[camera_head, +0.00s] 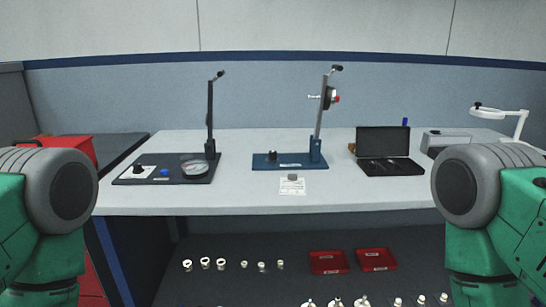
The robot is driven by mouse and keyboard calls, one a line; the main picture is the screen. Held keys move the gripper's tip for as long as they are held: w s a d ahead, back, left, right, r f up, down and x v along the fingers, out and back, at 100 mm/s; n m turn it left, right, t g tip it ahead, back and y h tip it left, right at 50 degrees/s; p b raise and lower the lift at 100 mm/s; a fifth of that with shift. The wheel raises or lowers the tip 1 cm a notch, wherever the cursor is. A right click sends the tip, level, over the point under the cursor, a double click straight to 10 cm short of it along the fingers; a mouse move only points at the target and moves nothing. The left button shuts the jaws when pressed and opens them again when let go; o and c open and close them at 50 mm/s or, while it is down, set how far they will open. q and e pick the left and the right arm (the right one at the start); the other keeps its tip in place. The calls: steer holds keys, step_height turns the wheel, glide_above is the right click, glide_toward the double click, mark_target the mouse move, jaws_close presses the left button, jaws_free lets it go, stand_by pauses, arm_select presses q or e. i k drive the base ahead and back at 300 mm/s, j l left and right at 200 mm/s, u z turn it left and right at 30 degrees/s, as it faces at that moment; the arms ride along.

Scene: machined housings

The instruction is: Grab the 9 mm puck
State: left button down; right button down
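A small grey puck-like piece (292,177) sits at the top of a white printed card (292,187) near the front edge of the table, in front of the blue-based stand. The print is too small to read, so I cannot tell whether this piece is the 9 mm puck. My green and grey arm links stand at the left and right sides of the head view. Neither gripper shows.
The table (250,202) holds a black-based gauge stand (168,178), a blue-based stand (285,163), an open black case (388,168) and a grey box (445,141). Below are several white parts and red trays (327,262). The table's front strip is mostly clear.

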mark_target(272, 155)
steer(key=i+j, duration=0.1)
steer(key=j, duration=0.2)
steer(key=i+j, duration=0.1)
steer(key=j, duration=0.2)
steer(key=i+j+z, duration=0.15)
steer(key=j+z, duration=0.3)
steer(key=j, duration=0.25)
steer(key=i+j+z, duration=0.1)
steer(key=j+z, duration=0.3)
steer(key=j, duration=0.3)
